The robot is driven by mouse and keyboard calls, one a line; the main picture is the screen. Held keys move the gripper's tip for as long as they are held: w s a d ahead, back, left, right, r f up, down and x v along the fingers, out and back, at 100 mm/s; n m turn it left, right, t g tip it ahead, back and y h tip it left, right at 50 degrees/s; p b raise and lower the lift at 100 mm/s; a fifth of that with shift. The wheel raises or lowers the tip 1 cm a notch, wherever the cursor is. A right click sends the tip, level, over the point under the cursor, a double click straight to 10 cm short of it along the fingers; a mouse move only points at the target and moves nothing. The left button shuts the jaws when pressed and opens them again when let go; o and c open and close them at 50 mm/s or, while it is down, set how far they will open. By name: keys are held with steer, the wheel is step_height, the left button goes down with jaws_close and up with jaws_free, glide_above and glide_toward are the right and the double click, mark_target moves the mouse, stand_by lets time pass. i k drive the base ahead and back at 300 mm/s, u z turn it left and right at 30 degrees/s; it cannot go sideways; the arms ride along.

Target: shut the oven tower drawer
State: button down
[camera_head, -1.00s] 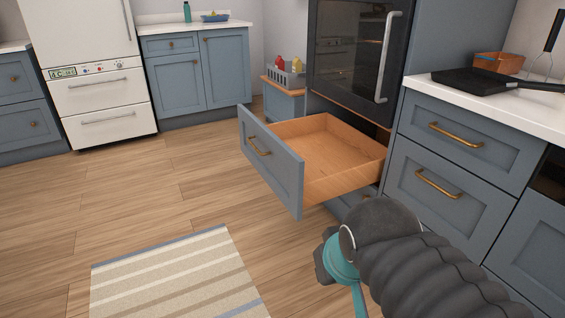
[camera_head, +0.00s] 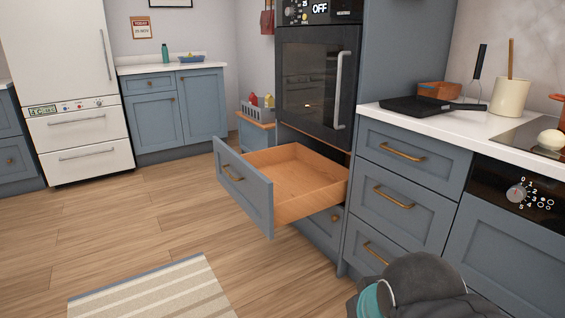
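The oven tower drawer (camera_head: 243,190) stands pulled well out below the oven (camera_head: 312,85). It has a blue-grey front with a brass handle (camera_head: 232,173) and an empty wooden inside. Another closed drawer front (camera_head: 322,226) shows beneath it. My arm, dark grey with a teal band, shows at the bottom right edge of the view, apart from the drawer and to its right. My gripper's fingers are below the frame or hidden, so they do not show.
Closed counter drawers (camera_head: 400,197) stand right of the tower, with a black pan (camera_head: 415,105) on the worktop above. A striped rug (camera_head: 150,292) lies on the floor at the lower left. The wooden floor (camera_head: 160,215) before the drawer is clear. A small cabinet with a grey rack (camera_head: 258,112) stands behind.

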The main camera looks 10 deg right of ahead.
mark_target(277, 187)
steer(key=z, duration=0.35)
steer(key=i, duration=1.4)
steer(key=u, duration=0.7)
